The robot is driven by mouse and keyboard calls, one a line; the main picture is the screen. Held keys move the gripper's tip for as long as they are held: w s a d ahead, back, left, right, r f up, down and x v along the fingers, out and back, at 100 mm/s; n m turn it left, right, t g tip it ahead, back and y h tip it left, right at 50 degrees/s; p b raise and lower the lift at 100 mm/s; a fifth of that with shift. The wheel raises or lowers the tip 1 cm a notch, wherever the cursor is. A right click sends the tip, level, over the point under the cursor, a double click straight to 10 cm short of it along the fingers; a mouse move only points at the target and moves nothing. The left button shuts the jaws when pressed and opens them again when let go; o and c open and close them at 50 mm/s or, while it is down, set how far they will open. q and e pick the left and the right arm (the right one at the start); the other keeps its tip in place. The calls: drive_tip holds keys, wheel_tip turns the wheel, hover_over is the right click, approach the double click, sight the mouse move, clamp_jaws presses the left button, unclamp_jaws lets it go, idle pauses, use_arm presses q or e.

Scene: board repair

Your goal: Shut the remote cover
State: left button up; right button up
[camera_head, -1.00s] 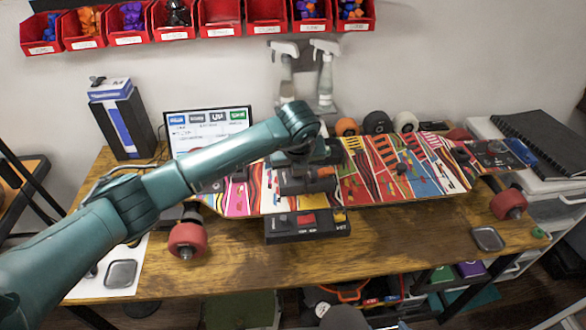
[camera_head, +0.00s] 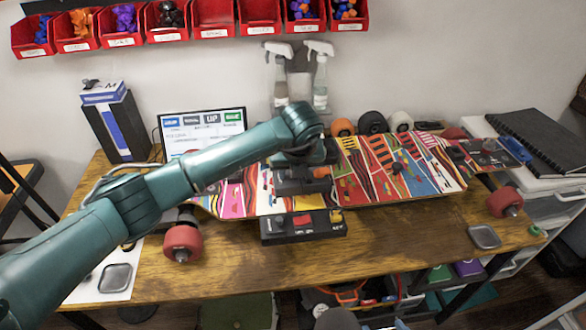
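A black box with a red switch and an orange-yellow part (camera_head: 304,226) sits at the front edge of the skateboard, near the middle of the table; it looks like the remote. I cannot make out a separate cover or its angle. My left gripper (camera_head: 302,184) points down just behind and above this box, over the skateboard deck. Its dark body and my forearm hide the deck below it, and its fingers are not clear enough to tell open from shut.
The patterned skateboard (camera_head: 400,172) spans the wooden table (camera_head: 225,262), with red wheels at both ends. Spare wheels (camera_head: 372,123), a screen (camera_head: 205,122) and spray bottles (camera_head: 320,82) stand behind. Small metal trays (camera_head: 115,278) lie at both sides. The table front is mostly clear.

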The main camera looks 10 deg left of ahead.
use_arm(q)
drive_tip(key=shift+r, duration=0.15)
drive_tip(key=b+v, duration=0.2)
drive_tip(key=v, duration=1.1)
drive_tip(key=shift+s, duration=0.1)
